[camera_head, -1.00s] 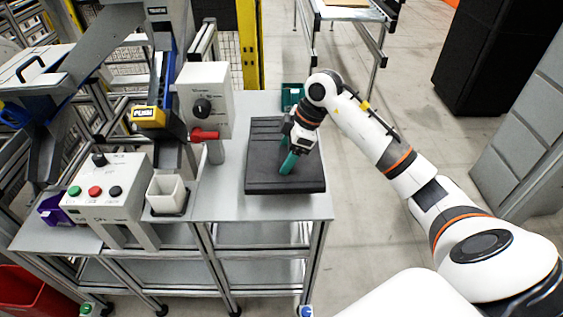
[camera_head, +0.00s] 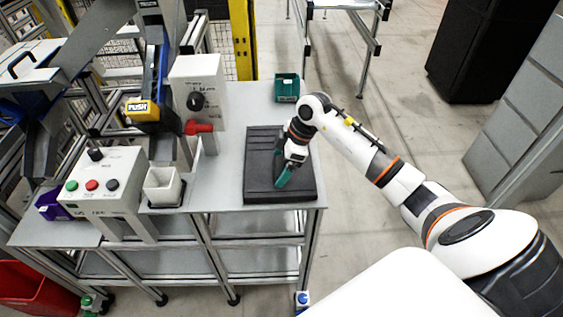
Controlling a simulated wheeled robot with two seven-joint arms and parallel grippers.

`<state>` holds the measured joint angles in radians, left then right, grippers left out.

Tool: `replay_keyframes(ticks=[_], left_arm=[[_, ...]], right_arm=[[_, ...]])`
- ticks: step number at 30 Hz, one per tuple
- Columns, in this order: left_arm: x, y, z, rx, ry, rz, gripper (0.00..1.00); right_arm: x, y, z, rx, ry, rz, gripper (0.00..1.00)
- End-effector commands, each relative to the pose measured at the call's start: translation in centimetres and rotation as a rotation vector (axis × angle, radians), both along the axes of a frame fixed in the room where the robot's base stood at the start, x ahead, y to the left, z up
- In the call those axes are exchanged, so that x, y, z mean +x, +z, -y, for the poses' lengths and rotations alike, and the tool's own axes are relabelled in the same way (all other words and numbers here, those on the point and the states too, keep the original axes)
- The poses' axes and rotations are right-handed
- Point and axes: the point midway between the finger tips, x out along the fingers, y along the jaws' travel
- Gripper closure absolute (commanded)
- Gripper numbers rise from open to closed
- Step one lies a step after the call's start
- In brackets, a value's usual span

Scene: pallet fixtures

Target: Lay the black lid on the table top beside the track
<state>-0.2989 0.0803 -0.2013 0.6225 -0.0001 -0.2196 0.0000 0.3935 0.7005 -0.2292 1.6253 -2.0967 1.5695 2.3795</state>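The black lid (camera_head: 262,180) is a flat, dark rectangle with ribbed lines across its far part. It is at the right end of the grey table top (camera_head: 225,188), its near edge close to the table's front edge. My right gripper (camera_head: 284,177), with green fingertips, comes from the right and is at the lid's middle right, seemingly shut on it. The grip itself is hidden by the fingers. I cannot tell whether the lid rests fully on the table. My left gripper is not in view.
A white box with a red handle (camera_head: 198,126) stands left of the lid. A white cup (camera_head: 163,187) and a button box (camera_head: 103,187) are further left. A green bin (camera_head: 287,88) is at the far right corner. A narrow strip of table is bare left of the lid.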

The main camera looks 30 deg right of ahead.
Motion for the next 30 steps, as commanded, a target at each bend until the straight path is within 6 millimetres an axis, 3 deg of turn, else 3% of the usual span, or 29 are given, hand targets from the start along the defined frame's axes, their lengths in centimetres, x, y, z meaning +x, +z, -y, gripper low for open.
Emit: replay_keyframes(ticks=[10, 24, 30], left_arm=[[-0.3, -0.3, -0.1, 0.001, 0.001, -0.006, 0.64], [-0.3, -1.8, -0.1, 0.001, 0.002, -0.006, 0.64], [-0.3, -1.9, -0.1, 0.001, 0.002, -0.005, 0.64]], right_arm=[[-0.1, 1.0, 0.4, -0.001, -0.002, 0.002, 0.06], [-1.9, 9.4, 3.3, -0.001, -0.001, 0.004, 0.06], [-2.3, 11.0, 3.9, -0.001, 0.001, 0.001, 0.06]])
